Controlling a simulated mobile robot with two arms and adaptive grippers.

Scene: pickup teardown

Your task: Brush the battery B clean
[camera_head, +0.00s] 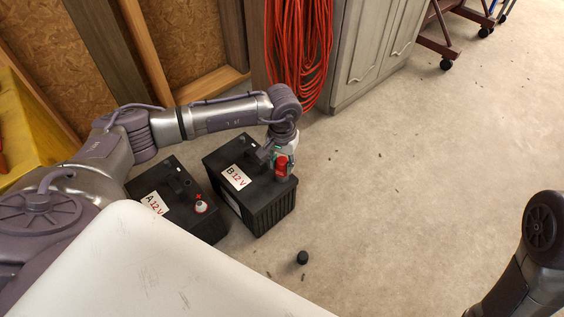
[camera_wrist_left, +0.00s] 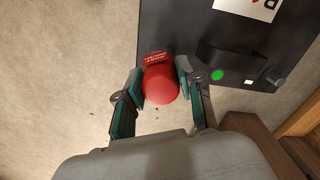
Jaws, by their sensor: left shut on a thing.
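Battery B (camera_head: 264,207) is a black box with a white "B 12 V" label, upright on the floor. My left gripper (camera_head: 281,162) is above its right end, shut on a red terminal brush (camera_head: 281,170). In the left wrist view, the red brush (camera_wrist_left: 161,84) is between the two fingers (camera_wrist_left: 158,88), at the edge of the dark battery top (camera_wrist_left: 225,42). The brush covers the spot under it, so I cannot tell whether it touches a terminal. A green dot (camera_wrist_left: 217,75) shows on the battery top. My right gripper is not in view; only its arm shows at the right.
Battery A (camera_head: 178,178) stands close to the left of battery B, with a pale post (camera_head: 200,207) marked by a red plus. A small black round thing (camera_head: 302,257) lies on the floor in front. Red hose (camera_head: 298,50) hangs by a grey cabinet (camera_head: 370,50).

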